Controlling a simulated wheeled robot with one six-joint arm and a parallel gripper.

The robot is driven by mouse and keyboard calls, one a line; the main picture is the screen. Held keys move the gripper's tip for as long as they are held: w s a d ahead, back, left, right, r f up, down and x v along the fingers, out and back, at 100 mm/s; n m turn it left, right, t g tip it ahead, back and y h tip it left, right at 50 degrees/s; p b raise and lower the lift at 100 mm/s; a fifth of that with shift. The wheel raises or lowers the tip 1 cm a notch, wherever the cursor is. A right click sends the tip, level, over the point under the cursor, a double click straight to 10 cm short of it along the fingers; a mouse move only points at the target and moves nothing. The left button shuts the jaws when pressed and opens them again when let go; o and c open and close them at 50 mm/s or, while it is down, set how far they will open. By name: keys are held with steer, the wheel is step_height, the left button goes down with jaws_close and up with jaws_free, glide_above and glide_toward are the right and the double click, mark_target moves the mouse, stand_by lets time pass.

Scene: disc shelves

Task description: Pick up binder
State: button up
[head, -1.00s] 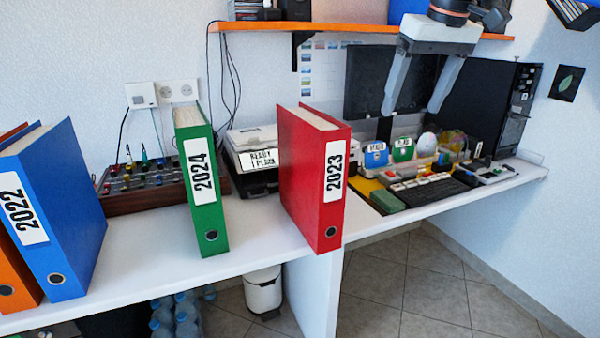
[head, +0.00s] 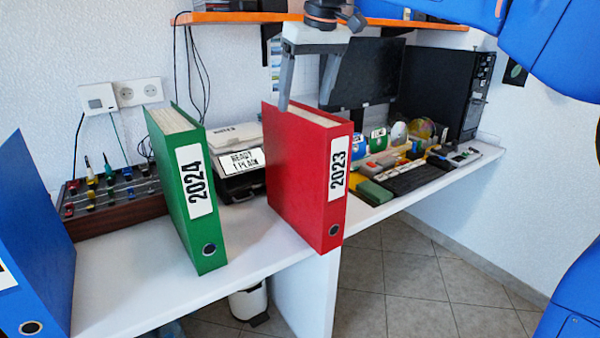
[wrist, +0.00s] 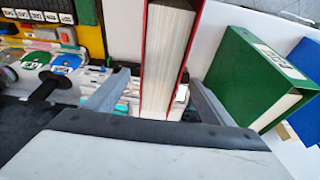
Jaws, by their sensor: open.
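A red binder labelled 2023 (head: 308,175) stands upright on the white desk, near its front edge. My gripper (head: 305,108) is open, just above and behind the top of the red binder in the head view. In the wrist view the red binder (wrist: 168,55) shows from above, its white pages lying between the two open fingers of my gripper (wrist: 155,95). I cannot tell whether a finger touches it. A green binder labelled 2024 (head: 190,190) stands to its left, and a blue binder (head: 38,240) stands at the far left.
An orange shelf (head: 230,17) runs along the wall above the desk. A printer-like box (head: 238,162) sits behind the binders. A monitor (head: 362,72), keyboard (head: 412,178) and black computer case (head: 440,92) stand to the right. Bare white desk (head: 150,280) lies between the blue and green binders.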

mark_target(299, 131)
steer(key=shift+x, duration=4.6)
steer(key=shift+f, duration=0.25)
jaws_close()
